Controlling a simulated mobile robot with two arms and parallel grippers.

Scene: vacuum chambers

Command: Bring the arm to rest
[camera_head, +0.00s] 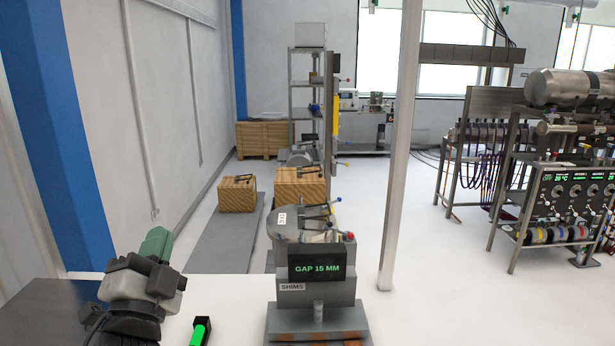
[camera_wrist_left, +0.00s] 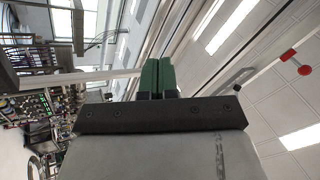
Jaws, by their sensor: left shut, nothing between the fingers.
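My left gripper (camera_head: 157,243) is at the lower left of the head view, raised above the white table (camera_head: 235,300). Its green fingers point up. In the left wrist view the two green fingers (camera_wrist_left: 158,74) lie side by side, shut, with nothing between them. The wrist is tipped, so that view looks towards the ceiling and wall, with the room turned sideways. My right gripper does not show in either view.
A grey device with a display reading "GAP 15 MM" (camera_head: 318,268) and a "SHIMS" label stands right of the arm. A small black and green object (camera_head: 200,331) lies on the table. A white post (camera_head: 402,150) rises behind. Instrument racks (camera_head: 560,205) stand right.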

